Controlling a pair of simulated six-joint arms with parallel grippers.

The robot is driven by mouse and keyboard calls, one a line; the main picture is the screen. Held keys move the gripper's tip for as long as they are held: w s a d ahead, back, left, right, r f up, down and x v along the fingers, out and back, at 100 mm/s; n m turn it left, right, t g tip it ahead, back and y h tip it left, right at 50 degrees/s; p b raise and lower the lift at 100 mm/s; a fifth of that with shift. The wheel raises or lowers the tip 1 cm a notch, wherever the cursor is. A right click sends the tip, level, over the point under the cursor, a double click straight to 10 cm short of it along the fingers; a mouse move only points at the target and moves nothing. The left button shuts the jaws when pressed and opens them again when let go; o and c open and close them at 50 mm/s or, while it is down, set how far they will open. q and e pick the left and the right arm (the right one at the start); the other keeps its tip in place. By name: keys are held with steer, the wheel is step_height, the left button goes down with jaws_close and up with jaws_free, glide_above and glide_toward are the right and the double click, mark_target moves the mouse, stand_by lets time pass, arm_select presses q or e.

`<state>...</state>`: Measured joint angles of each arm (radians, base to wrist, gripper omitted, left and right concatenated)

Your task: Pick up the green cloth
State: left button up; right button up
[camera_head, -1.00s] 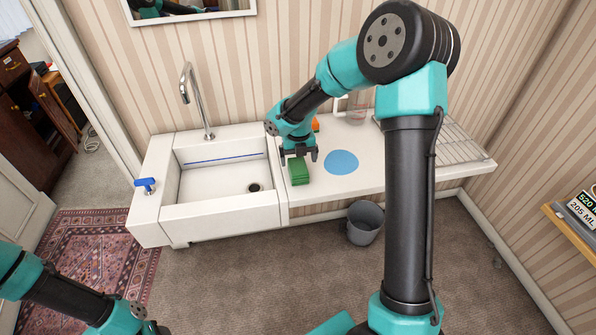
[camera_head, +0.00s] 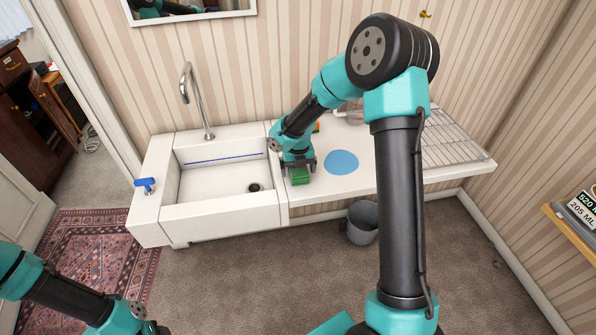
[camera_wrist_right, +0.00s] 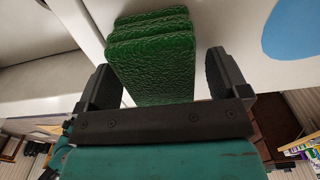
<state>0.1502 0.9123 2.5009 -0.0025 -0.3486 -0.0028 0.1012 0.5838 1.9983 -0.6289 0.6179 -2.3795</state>
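The green cloth (camera_head: 300,177) lies folded on the white counter, just right of the sink. In the right wrist view the cloth (camera_wrist_right: 152,60) shows as a thick stack of folded layers. My right gripper (camera_head: 298,166) is down over the cloth. In the right wrist view its two open fingers (camera_wrist_right: 165,82) stand on either side of the cloth, with a gap showing on the right side. My left arm (camera_head: 70,300) shows at the lower left, but its gripper tips are not in the picture.
A round blue mat (camera_head: 341,162) lies on the counter right of the cloth. The sink (camera_head: 222,180) with its tall tap (camera_head: 194,98) is to the left. A wire rack (camera_head: 450,140) is at the right end. A grey bucket (camera_head: 362,222) stands on the floor below.

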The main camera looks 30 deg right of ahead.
steer(key=c, duration=1)
steer(key=shift+o, duration=0.2)
steer(key=shift+r, duration=0.1)
steer(key=shift+r, duration=1.85)
steer(key=s+a+r, duration=0.1)
steer(key=s+a, duration=0.7)
steer(key=s, duration=0.5)
steer(key=shift+s+a, duration=0.15)
steer(key=shift+s, duration=0.2)
steer(key=shift+r, duration=0.1)
steer(key=o, duration=0.3)
steer(key=shift+w, duration=0.15)
steer(key=shift+c, duration=1.2)
